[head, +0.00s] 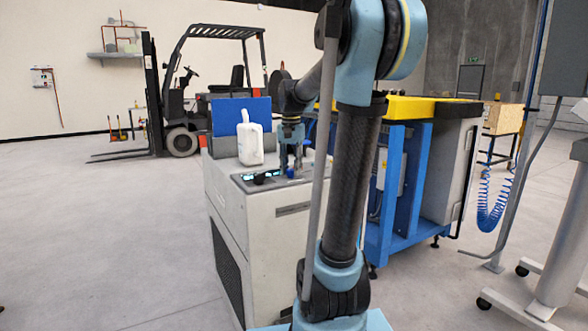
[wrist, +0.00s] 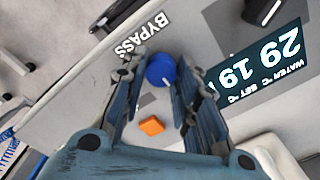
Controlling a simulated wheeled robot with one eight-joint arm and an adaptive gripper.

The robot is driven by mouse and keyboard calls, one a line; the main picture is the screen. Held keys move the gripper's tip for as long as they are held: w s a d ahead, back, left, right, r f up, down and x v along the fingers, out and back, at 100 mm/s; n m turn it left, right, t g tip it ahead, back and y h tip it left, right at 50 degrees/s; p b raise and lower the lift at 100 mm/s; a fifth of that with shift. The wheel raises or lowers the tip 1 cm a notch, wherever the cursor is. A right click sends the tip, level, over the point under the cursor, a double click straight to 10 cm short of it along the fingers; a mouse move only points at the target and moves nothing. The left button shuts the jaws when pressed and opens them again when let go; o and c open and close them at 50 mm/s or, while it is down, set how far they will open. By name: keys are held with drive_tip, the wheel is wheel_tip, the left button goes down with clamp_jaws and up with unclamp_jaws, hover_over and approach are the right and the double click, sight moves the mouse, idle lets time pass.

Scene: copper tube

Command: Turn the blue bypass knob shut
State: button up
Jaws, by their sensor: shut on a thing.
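The blue bypass knob (wrist: 161,71) sits on the light top panel of a grey cabinet (head: 262,230), beside the printed word BYPASS. In the wrist view my gripper (wrist: 159,78) has one finger on each side of the knob and is shut on it. In the head view my gripper (head: 291,161) points down at the cabinet top, with the blue knob (head: 291,173) just under the fingertips. Any mark showing the knob's angle is too small to make out.
A lit display (wrist: 262,68) and a black knob (wrist: 262,11) are beside the blue knob. A small orange piece (wrist: 151,125) shows between my fingers. A white jug (head: 250,143) stands close by on the cabinet, before a blue panel (head: 228,115). A blue-framed bench (head: 405,185) stands at right.

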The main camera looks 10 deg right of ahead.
sight(290, 169)
drive_tip(key=shift+a+m, duration=0.1)
drive_tip(key=shift+m, duration=0.5)
drive_tip(key=o, duration=1.1)
drive_tip(key=shift+a, duration=0.15)
drive_tip(key=shift+c, duration=0.2)
drive_tip(key=shift+r, duration=0.1)
wheel_tip(290, 169, up, 12)
drive_tip(key=shift+w, duration=0.1)
